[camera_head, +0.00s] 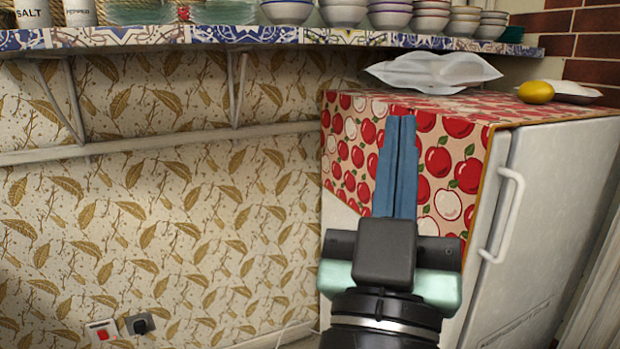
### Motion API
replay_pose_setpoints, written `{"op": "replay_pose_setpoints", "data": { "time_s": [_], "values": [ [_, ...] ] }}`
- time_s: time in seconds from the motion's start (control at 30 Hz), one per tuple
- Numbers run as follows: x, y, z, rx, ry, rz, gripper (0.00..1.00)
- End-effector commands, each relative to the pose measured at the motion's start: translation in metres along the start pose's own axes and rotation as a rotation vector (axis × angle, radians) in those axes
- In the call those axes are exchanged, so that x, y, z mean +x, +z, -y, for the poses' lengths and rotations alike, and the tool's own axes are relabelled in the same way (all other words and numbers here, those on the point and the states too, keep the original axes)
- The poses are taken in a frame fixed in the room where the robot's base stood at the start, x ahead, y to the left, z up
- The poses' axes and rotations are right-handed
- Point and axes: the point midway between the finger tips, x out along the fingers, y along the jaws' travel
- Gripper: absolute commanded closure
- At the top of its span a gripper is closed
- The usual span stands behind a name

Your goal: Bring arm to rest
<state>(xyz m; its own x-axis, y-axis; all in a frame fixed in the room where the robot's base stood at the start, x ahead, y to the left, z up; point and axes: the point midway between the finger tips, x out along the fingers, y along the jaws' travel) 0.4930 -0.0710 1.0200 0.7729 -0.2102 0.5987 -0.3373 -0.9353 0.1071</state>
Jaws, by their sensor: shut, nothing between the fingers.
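My gripper (400,122) is in the lower right middle of the head view, pointing up and away from me. Its two blue fingers lie together along their length, with nothing held between them. The gripper is seen in front of the apple-print cloth on the fridge and overlaps it in the picture. I cannot tell how far the fingertips are from the cloth. No samovar or teapot shows in this view.
A white fridge (550,215) with an apple-print cloth (470,150) stands at right. On it are a white crumpled item (433,72), a lemon (536,92) and a plate (585,97). A tiled shelf (230,34) with stacked bowls (390,17) runs above. Papered wall (150,230) fills the left.

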Motion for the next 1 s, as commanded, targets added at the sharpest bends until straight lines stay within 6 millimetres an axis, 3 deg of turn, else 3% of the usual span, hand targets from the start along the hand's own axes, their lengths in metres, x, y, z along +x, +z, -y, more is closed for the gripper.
{"op": "replay_pose_setpoints", "data": {
  "time_s": [0.03, 0.23, 0.47, 1.0],
  "values": [
    [0.015, -0.045, 0.005, 0.076, -0.028, -0.051, 1.00],
    [0.027, -0.167, 0.033, 0.315, -0.192, -0.198, 1.00],
    [0.068, -0.214, 0.026, 0.311, -0.189, -0.184, 1.00],
    [0.169, -0.347, 0.008, 0.309, -0.188, -0.183, 1.00]
  ]
}}
